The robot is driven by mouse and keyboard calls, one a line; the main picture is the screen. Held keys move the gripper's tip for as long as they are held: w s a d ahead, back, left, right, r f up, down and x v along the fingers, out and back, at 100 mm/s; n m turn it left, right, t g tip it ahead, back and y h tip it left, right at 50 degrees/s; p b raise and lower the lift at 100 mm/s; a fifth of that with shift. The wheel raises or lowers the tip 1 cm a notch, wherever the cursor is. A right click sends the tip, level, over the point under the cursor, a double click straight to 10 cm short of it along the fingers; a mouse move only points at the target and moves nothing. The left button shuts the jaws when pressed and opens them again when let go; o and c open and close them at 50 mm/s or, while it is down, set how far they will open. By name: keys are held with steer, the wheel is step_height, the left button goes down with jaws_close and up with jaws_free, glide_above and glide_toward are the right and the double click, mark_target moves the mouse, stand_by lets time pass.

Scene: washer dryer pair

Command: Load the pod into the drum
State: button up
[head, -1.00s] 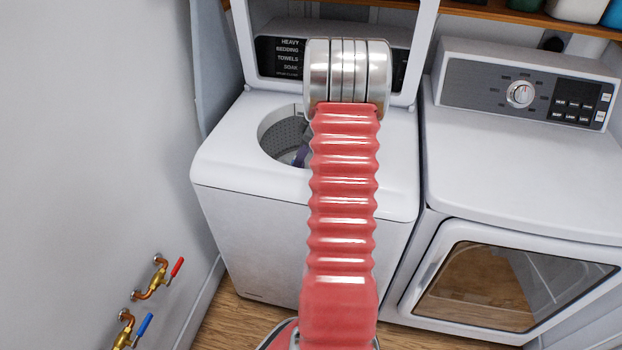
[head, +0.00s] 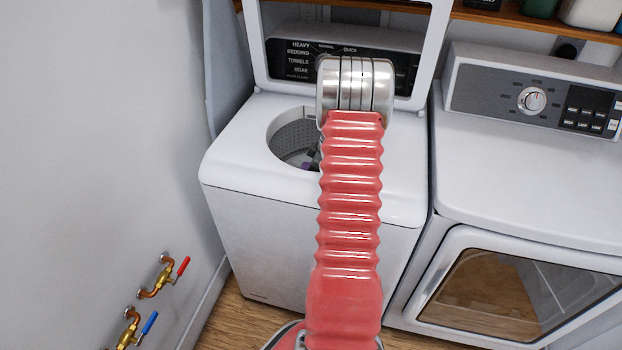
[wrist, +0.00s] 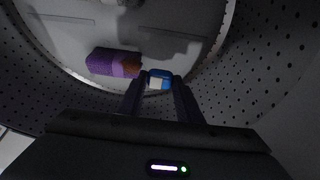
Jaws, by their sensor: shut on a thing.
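The pod (wrist: 158,83), blue and white, shows small between the fingertips of my gripper (wrist: 160,86) in the wrist view. My gripper is shut on it. Both are inside the drum (wrist: 256,75), whose perforated wall curves around them and whose pale bottom shows beyond. In the head view the drum (head: 290,142) shows through the round top opening of the left machine. My red arm hides the right part of that opening, and my gripper and the pod are hidden there.
A purple item with an orange patch (wrist: 113,63) lies in the drum, left of the pod. The washer lid (head: 437,55) stands open. A dryer (head: 530,190) stands close on the right. Red and blue taps (head: 160,280) stick out from the left wall.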

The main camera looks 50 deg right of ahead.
steer(key=shift+f, duration=0.55)
steer(key=shift+f, duration=0.6)
steer(key=o, duration=1)
steer(key=v, duration=1.3)
steer(key=shift+w+a+r, duration=0.1)
steer(key=shift+r, duration=0.05)
